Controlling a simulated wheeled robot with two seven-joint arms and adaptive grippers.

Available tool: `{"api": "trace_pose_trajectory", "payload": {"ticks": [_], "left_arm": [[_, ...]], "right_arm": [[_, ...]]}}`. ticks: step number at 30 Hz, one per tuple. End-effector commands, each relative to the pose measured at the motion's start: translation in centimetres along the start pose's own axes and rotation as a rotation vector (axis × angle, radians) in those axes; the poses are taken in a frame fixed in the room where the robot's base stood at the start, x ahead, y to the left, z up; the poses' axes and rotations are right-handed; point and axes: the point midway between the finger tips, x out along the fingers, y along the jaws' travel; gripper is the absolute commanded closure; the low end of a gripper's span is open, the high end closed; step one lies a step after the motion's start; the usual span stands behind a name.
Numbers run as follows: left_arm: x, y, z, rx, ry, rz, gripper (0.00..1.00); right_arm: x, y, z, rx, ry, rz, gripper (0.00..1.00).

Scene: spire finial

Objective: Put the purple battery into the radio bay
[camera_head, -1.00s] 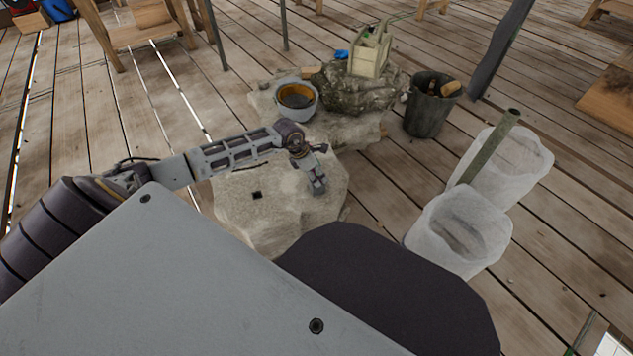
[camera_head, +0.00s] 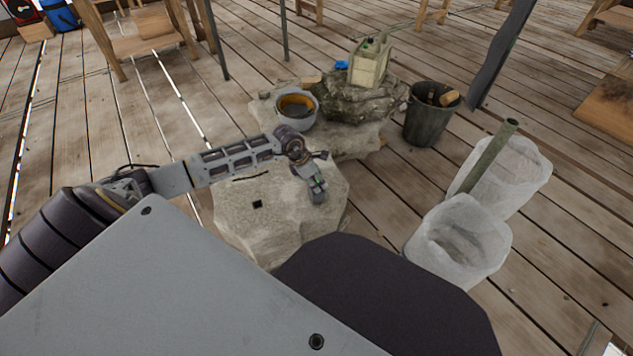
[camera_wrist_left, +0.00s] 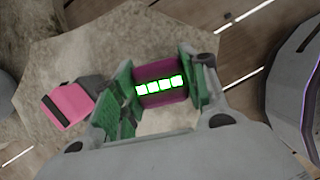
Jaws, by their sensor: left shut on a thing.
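My left gripper (camera_head: 317,194) is over the near pale stone block in the head view. In the left wrist view its green-padded fingers (camera_wrist_left: 156,92) are shut on the purple battery (camera_wrist_left: 160,70), which shows a row of bright green-white lit squares. The battery is mostly hidden in the head view; a small green glint shows at the fingers. A beige box-like unit (camera_head: 367,66), which looks like the radio, stands upright on the dark rock behind, with a small green part at its top. Its bay cannot be made out. My right gripper is not in view.
The pale stone block (camera_head: 240,222) has a small dark square on top. A pink block with a dark band (camera_wrist_left: 68,106) lies left of the fingers. A grey bowl (camera_head: 297,121), dark bucket (camera_head: 428,123) and white sacks (camera_head: 465,238) stand around. Plank floor is open at right.

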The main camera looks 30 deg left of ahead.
Motion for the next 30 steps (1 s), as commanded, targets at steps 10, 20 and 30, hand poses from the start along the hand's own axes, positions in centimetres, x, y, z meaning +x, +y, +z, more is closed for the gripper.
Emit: {"api": "trace_pose_trajectory", "payload": {"ticks": [10, 20, 30], "left_arm": [[-4.3, 0.1, 1.9, 0.001, -0.002, 0.002, 1.00], [-7.4, 0.1, 3.1, 0.000, -0.002, 0.001, 1.00], [-8.0, 0.0, 3.4, 0.000, -0.002, 0.001, 1.00]], "right_arm": [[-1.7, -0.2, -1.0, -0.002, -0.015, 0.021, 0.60], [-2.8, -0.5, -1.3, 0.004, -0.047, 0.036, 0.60], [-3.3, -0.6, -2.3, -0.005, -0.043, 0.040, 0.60]]}}
